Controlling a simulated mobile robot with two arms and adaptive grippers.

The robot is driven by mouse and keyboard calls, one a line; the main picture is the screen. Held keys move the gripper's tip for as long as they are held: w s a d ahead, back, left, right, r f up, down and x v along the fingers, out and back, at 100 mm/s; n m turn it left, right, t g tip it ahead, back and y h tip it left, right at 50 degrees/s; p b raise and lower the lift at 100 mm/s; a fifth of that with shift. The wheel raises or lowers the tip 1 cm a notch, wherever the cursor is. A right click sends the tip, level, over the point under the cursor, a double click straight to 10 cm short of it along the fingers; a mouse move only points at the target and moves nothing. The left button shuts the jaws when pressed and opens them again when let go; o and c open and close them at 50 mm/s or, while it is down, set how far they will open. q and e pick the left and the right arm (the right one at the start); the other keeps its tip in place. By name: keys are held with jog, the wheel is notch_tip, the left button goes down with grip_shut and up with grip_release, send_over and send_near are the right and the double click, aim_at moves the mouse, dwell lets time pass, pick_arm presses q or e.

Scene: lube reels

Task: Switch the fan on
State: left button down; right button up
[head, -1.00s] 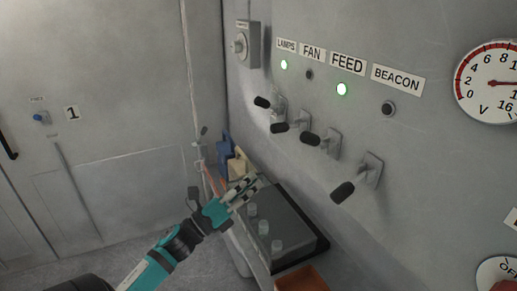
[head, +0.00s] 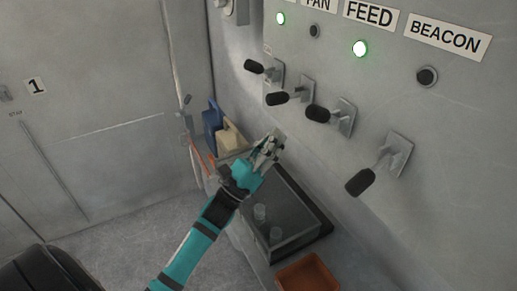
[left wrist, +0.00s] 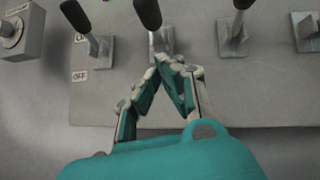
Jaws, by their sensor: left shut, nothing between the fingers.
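The fan lever (head: 278,98), a grey lever with a black handle, is second from the left in the row on the wall panel. The fan lamp (head: 314,31) above it is dark. The cut-off FAN label (head: 318,4) is at the top edge. My left gripper (head: 274,138) is shut and empty, below the fan lever and apart from its handle. In the left wrist view the closed fingertips (left wrist: 172,62) are in front of the base of the fan lever (left wrist: 148,12), below its handle. My right gripper is not in view.
The lamps lever (head: 254,66) stands left of the fan lever; the feed lever (head: 318,113) and beacon lever (head: 360,182) stand to its right. The lamps and feed lamps (head: 360,49) glow green; the beacon lamp (head: 427,76) is dark.

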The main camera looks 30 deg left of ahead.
aim_at(285, 97)
pick_arm(q)
jog(key=r+g+p, duration=0.1)
jog(key=r+p, duration=0.1)
jog(key=p, duration=0.1)
jog(key=r+g+p, duration=0.1)
jog(key=r+p, duration=0.2)
jog(key=p, duration=0.1)
jog(key=a+r+m+g+p, duration=0.1)
jog(key=r+p, duration=0.1)
jog(key=p, duration=0.1)
jog(key=shift+r+p, duration=0.25)
jog(key=shift+p, duration=0.1)
jog(key=shift+r+g+y+p, duration=0.15)
jog(key=shift+g+y+p, duration=0.15)
jog(key=shift+g+p, duration=0.15)
jog(key=shift+b, duration=0.3)
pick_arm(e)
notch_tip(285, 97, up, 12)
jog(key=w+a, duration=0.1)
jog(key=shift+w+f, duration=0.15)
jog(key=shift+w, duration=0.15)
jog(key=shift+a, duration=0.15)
